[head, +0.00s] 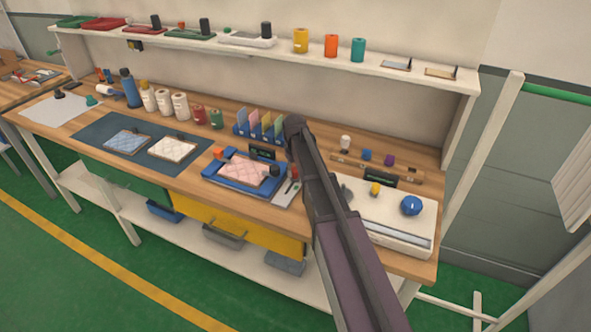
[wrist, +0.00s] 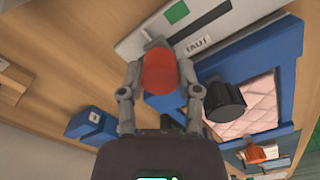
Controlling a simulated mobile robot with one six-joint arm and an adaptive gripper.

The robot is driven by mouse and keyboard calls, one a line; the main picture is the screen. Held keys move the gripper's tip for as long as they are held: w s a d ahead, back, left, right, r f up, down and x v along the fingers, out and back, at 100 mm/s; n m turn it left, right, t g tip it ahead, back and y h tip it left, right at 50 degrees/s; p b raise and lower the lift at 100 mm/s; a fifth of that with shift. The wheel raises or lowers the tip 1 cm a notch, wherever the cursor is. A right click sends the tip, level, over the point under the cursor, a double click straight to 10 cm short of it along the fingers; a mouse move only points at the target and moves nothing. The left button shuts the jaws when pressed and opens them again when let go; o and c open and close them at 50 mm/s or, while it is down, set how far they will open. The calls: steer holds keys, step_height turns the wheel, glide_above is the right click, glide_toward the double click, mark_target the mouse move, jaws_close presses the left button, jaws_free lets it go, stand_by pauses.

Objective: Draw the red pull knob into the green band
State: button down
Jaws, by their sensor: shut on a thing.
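The red pull knob (wrist: 159,72) sits between the two fingers of my gripper (wrist: 163,80) in the wrist view, and the gripper is shut on it. The knob is on a light grey plate (wrist: 130,47) with a dark slot and a small white label. The green band (wrist: 177,12) is a small green patch on this plate, apart from the knob, toward the top of the view. In the head view the red knob (head: 294,172) shows small beside my arm, above the plate (head: 283,196). My gripper is hidden there.
A blue tray (head: 212,178) with a pink quilted pad (head: 242,170) lies beside the plate. A black knob (wrist: 226,101) stands close to my gripper. A white panel (head: 380,215) with a blue ball knob (head: 411,205) is to the right.

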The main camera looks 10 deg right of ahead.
steer(key=s+a, duration=0.2)
steer(key=s, duration=0.1)
steer(key=shift+w, duration=0.1)
steer(key=shift+c, duration=1.5)
jaws_free()
steer(key=shift+w, duration=0.1)
